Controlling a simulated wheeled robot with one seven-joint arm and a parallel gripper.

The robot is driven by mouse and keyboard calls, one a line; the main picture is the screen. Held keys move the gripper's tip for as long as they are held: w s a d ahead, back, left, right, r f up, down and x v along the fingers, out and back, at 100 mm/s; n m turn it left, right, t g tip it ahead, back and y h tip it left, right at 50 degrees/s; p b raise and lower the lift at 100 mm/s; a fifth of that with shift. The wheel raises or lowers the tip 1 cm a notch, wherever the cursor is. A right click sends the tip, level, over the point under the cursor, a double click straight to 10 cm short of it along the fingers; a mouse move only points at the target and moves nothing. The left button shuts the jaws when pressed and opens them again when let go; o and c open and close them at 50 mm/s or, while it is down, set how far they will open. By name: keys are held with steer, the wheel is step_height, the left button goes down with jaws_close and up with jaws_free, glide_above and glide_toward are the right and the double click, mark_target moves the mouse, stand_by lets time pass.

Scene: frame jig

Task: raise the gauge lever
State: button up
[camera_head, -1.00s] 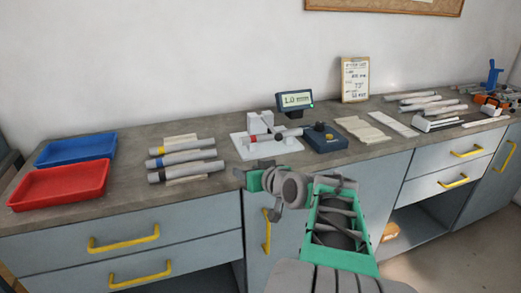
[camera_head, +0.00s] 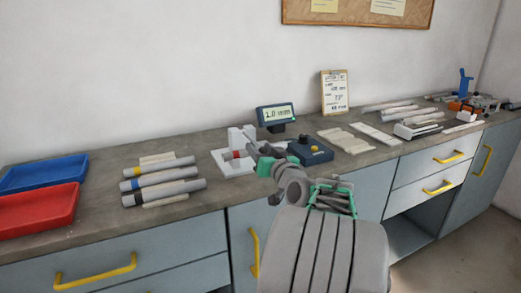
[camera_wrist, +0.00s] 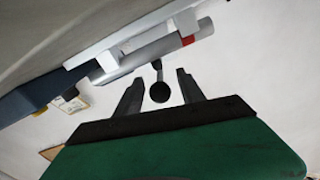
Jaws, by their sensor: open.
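The gauge jig has a white base plate (camera_head: 226,166) and an upright white block, and stands on the worktop in the head view. A grey tube with a red band lies across it; the wrist view shows this tube (camera_wrist: 150,54) tilted. The gauge lever, a thin dark stem with a round black knob (camera_wrist: 158,92), shows between my fingertips in the wrist view. My gripper (camera_head: 262,155) is open at the right front of the jig and hides part of it. In the wrist view its two fingers (camera_wrist: 160,88) stand on either side of the knob; contact cannot be told.
A display (camera_head: 276,114) reading about 1.0 mm stands behind the jig. A dark blue box (camera_head: 316,156) with a black knob is close on the right. Banded tubes (camera_head: 165,187) and a red tray (camera_head: 38,212) lie to the left. Flat pale strips lie to the right.

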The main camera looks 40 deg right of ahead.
steer(key=shift+c, duration=0.5)
jaws_close()
stand_by(0.8)
